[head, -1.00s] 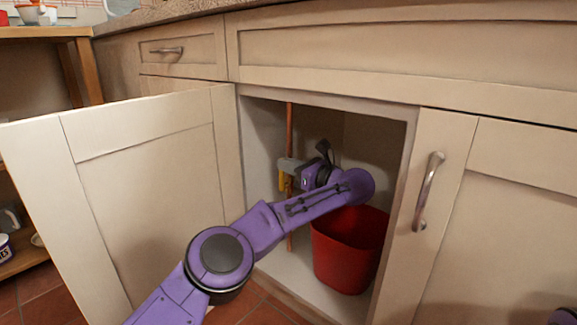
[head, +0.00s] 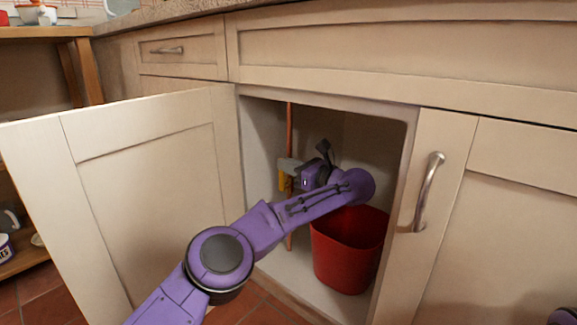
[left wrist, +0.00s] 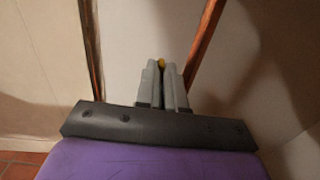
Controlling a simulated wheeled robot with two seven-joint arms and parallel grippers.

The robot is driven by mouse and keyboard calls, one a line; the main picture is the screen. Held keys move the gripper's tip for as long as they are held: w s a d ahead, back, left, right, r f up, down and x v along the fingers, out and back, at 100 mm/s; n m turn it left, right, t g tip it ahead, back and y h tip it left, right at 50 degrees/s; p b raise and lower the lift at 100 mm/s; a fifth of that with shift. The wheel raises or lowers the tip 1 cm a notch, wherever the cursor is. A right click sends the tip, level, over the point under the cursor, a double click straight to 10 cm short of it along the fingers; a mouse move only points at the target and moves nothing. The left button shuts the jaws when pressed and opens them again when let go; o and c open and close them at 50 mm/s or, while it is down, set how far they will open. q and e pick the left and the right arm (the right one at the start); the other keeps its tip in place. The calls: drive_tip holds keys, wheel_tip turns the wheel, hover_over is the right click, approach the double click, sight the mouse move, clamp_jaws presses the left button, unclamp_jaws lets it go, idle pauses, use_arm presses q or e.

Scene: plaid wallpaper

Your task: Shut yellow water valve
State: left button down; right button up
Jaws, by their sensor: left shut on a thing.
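The yellow water valve handle (head: 282,181) hangs down beside a copper pipe (head: 289,125) inside the open cabinet. In the left wrist view only a small yellow bit of the valve (left wrist: 162,62) shows between my fingertips; the rest is hidden. My left gripper (head: 288,166) reaches into the cabinet at the valve. Its grey fingers (left wrist: 163,72) are shut on the yellow handle with a narrow gap between them.
A red bin (head: 349,250) stands in the cabinet below my left forearm. The open cabinet door (head: 147,210) is on the left. The closed door with a metal handle (head: 428,192) is on the right. The countertop edge (head: 190,20) runs above.

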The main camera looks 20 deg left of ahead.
drive_tip(key=shift+w+a+f, duration=0.1)
drive_tip(key=shift+w, duration=0.05)
drive_tip(key=shift+w+a+f+m+b, duration=0.1)
drive_tip(key=shift+w+a+m+b, duration=0.05)
drive_tip(key=shift+m+b, duration=0.2)
use_arm(q)
drive_tip(key=d+y, duration=0.1)
drive_tip(key=y, duration=0.1)
drive_tip(key=s+d+f+t+y, duration=0.1)
drive_tip(key=y, duration=0.1)
drive_tip(key=shift+d+f, duration=0.2)
drive_tip(key=shift+d, duration=0.1)
use_arm(e)
drive_tip(key=shift+w+a+m, duration=0.1)
drive_tip(key=shift+w+m, duration=0.15)
use_arm(q)
drive_tip(key=c, duration=1.5)
unclamp_jaws()
drive_tip(key=shift+w, duration=0.1)
drive_tip(key=shift+a, duration=0.1)
use_arm(e)
drive_tip(key=shift+r, duration=0.2)
